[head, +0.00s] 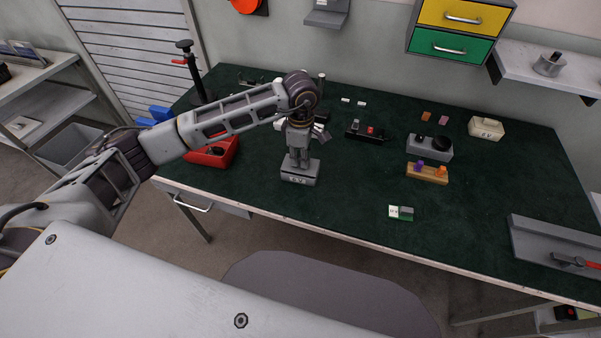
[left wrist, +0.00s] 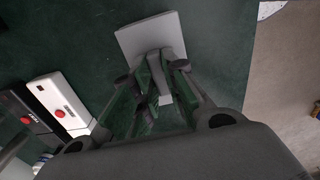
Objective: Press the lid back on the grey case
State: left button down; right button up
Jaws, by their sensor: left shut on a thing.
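The grey case (head: 297,181) with a pale label on its front stands near the table's front edge, left of middle in the head view. My left gripper (head: 300,163) points down directly above it. In the left wrist view, a flat grey square, seemingly the lid (left wrist: 138,37), lies beyond my fingertips (left wrist: 160,72). The fingers are shut on a grey upright part of it. The fingers hide much of its top, and I cannot tell whether the lid is fully seated on the case. My right gripper is not in view.
A red tray (head: 222,153) lies to the left, partly behind my arm. A black box with a red button (head: 366,135) stands behind right. A grey box with a black knob (head: 425,149), a wooden peg block (head: 427,175) and a cream box (head: 487,129) stand right. The front middle is mostly clear.

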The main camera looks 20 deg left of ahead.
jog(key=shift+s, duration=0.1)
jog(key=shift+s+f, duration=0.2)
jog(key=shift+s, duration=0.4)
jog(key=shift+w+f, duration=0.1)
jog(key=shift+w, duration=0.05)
pick_arm(q)
jog(key=shift+b, duration=0.3)
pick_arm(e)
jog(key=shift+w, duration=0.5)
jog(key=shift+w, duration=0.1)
pick_arm(q)
jog(key=shift+f, duration=0.1)
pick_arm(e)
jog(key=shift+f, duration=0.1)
pick_arm(q)
jog(key=shift+f+b, duration=0.2)
jog(key=shift+b, duration=0.1)
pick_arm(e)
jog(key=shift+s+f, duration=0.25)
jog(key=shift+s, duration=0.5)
pick_arm(q)
jog(key=shift+f, duration=0.1)
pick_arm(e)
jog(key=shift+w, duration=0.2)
